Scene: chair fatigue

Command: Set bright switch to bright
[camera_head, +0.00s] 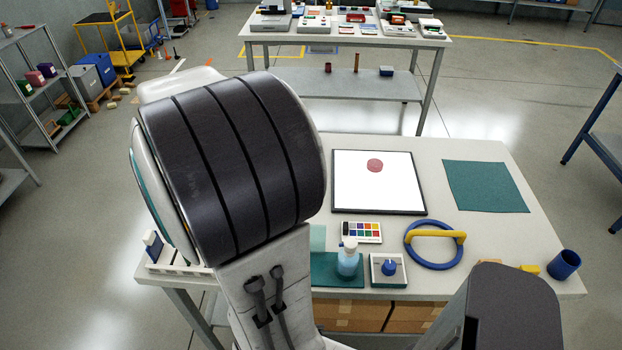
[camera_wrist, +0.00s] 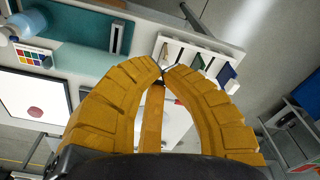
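No switch is clearly labelled as the bright switch. A white box with a blue knob (camera_head: 389,268) stands at the table's front, right of the teal mat. In the wrist view, a grey plate with a dark slot (camera_wrist: 118,38) lies on the teal mat (camera_wrist: 85,25); my arm hides it in the head view. A bright white panel (camera_head: 375,190) with a red disc (camera_head: 375,165) lies behind. My gripper (camera_wrist: 163,72) has yellow fingers whose tips meet, with nothing seen between them. It is near the white rack, and hidden behind my arm in the head view.
A white rack (camera_wrist: 200,62) stands at the table's left end. A bottle (camera_head: 348,258), a colour palette (camera_head: 362,232), a blue ring with a yellow bar (camera_head: 433,262) and a blue cup (camera_head: 564,264) stand on the table. A green cloth (camera_head: 485,187) lies back right.

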